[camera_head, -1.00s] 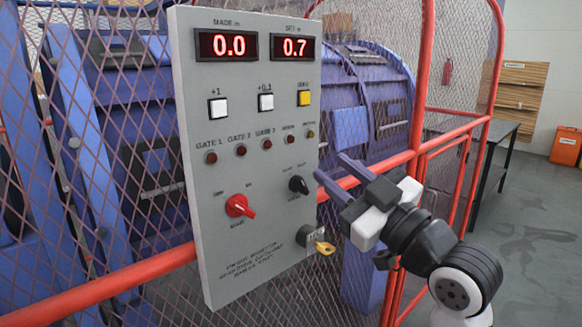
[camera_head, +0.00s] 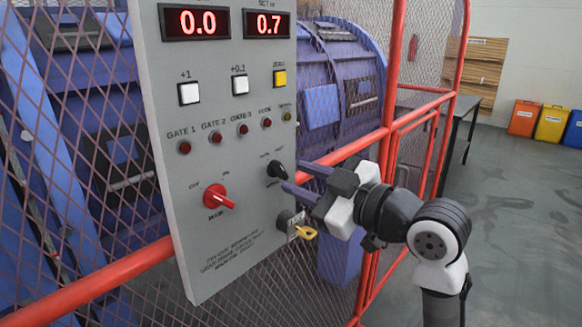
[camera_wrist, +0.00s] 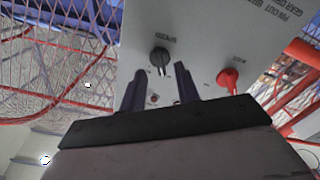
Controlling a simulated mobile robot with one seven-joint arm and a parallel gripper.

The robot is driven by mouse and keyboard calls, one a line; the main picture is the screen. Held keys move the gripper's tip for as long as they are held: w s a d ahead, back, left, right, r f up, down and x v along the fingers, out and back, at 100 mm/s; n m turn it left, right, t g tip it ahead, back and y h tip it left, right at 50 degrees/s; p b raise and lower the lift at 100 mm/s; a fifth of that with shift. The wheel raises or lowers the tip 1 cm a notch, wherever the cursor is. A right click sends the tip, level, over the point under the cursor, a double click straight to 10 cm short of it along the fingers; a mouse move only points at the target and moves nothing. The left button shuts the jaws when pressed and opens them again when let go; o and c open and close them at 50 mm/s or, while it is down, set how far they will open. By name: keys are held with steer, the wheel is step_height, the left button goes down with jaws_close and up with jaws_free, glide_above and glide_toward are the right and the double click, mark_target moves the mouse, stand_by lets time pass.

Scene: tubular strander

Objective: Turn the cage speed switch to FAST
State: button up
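The black cage speed switch (camera_head: 276,170) is a small knob on the right part of the grey control panel (camera_head: 225,265). In the wrist view the knob (camera_wrist: 159,57) has an upside-down SPEED label beside it. The small position labels are too blurred to read, so I cannot tell its setting. My gripper (camera_head: 297,179) is open, its two dark fingers apart and pointing at the panel by the knob. In the wrist view the gripper (camera_wrist: 158,84) has the knob ahead of the gap between its fingertips. Nothing is held, and I see no clear contact.
A red selector knob (camera_head: 217,197) is left of the black one. A keyswitch with a yellow key (camera_head: 305,232) sits just below my fingers. A red rail (camera_head: 345,150) and mesh guard surround the blue machine. Open floor lies to the right.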

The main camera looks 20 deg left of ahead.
mark_target(284, 173)
steer(key=shift+x, duration=1.55)
jaws_close()
